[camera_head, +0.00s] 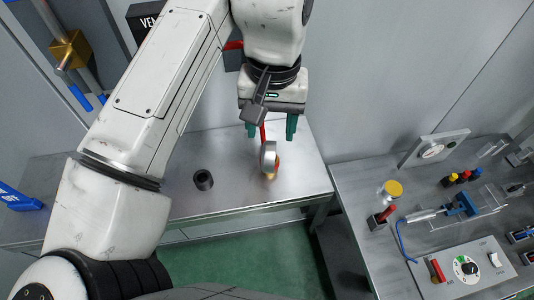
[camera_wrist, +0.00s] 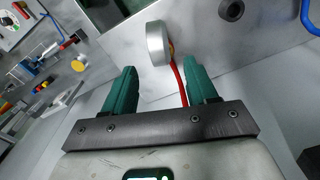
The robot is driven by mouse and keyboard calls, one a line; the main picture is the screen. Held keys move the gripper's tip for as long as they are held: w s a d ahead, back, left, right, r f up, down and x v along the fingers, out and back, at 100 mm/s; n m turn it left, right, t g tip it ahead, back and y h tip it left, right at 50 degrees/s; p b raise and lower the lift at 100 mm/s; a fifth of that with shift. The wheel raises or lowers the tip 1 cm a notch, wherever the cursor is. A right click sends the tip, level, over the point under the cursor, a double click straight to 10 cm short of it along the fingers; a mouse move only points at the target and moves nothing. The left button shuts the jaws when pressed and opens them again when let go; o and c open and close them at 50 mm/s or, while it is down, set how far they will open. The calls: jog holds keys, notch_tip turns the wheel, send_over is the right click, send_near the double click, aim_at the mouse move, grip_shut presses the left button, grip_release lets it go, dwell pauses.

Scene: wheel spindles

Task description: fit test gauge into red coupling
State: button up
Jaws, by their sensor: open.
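The test gauge (camera_head: 268,157), a silver round case with an orange-brass fitting, stands edge-on on the grey metal bench. It also shows in the wrist view (camera_wrist: 157,43), just beyond the fingertips. A thin red hose or stem (camera_wrist: 179,85) runs from near its fitting toward my gripper, between the fingers. My gripper (camera_head: 271,130) has two green fingers, spread apart above and behind the gauge, with no grip on it. In the wrist view, the fingers (camera_wrist: 163,68) are apart on either side of the hose. I cannot make out a red coupling for certain; a red part (camera_head: 235,45) shows beside my arm.
A dark hollow cylinder (camera_head: 203,180) stands on the bench left of the gauge. A blue object (camera_head: 18,197) lies far left. Across a gap, the right-hand bench (camera_head: 350,180) holds a yellow-topped cylinder (camera_head: 393,189), a control box (camera_head: 462,268) and a clear fixture.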

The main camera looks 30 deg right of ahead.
aim_at(269, 144)
jog(key=shift+w+a+f+b, duration=0.1)
jog(key=shift+a+f+b, duration=0.05)
jog(key=shift+f+b, duration=3.6)
jog(key=shift+f, duration=0.1)
grip_shut()
